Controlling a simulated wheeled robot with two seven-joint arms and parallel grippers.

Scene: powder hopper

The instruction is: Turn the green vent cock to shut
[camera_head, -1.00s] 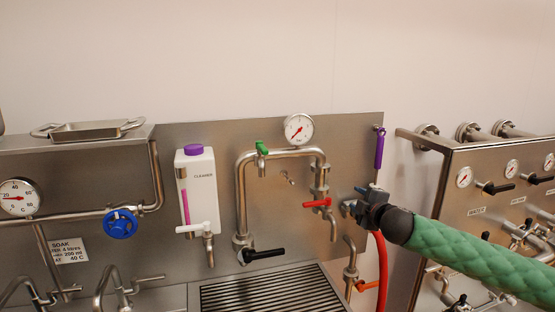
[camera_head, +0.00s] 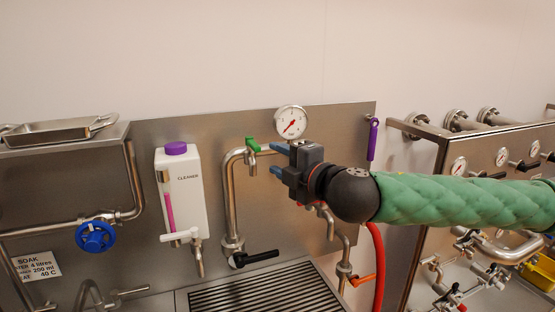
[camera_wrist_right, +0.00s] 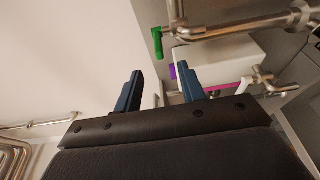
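The green vent cock (camera_head: 252,145) sits on top of the bent steel pipe (camera_head: 229,190), left of the pressure gauge. Its green handle also shows in the right wrist view (camera_wrist_right: 157,42), beyond my fingertips. My right gripper (camera_head: 277,159) is just right of the cock and slightly lower, its blue fingers pointing left. In the right wrist view its two fingers (camera_wrist_right: 160,82) stand apart with nothing between them. The gripper hides part of the pipe and the red-handled valve. My left gripper is not in view.
The round gauge (camera_head: 290,122) stands close above my right gripper. A white cleaner bottle (camera_head: 184,195) with a purple cap is to the left. A black lever (camera_head: 254,258) and a drain grate (camera_head: 262,292) are below. A purple-handled tool (camera_head: 373,139) hangs at the right.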

